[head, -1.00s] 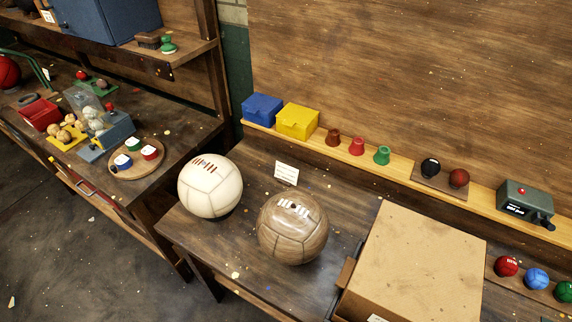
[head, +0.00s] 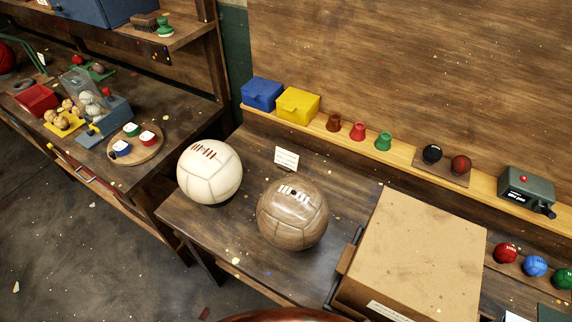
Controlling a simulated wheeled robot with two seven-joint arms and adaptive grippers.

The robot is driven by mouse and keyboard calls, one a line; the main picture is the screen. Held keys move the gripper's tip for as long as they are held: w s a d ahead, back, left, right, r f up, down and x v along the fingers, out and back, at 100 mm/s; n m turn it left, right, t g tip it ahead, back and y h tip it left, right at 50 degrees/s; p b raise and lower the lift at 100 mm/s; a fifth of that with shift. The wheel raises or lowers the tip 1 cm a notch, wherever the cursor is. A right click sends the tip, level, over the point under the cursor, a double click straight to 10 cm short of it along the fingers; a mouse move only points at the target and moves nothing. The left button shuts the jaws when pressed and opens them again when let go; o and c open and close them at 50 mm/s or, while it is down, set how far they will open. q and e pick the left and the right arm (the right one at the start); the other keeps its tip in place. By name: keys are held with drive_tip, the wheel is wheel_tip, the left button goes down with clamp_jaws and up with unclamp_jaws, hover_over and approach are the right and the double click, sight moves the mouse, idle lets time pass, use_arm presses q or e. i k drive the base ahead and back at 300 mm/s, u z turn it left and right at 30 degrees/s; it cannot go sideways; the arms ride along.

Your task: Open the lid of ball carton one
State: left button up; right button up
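A cardboard carton (head: 415,250) stands at the lower right of the bench in the head view. Its top is flat and looks closed, and a white label (head: 388,311) shows on its near side. A dark strip with a brown piece runs along its left side. I cannot tell from the visible part of the label whether this is carton one. Neither gripper shows in the head view.
A white ball (head: 209,172) and a brown laced ball (head: 292,213) rest on the bench (head: 240,240) left of the carton. A shelf behind holds a blue box (head: 262,94), a yellow box (head: 298,105), cups and a grey device (head: 527,190). A reddish rounded thing (head: 290,315) shows at the bottom edge.

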sight(414, 260)
drive_tip(key=u, duration=0.8)
drive_tip(key=k, duration=2.55)
drive_tip(key=z, duration=2.8)
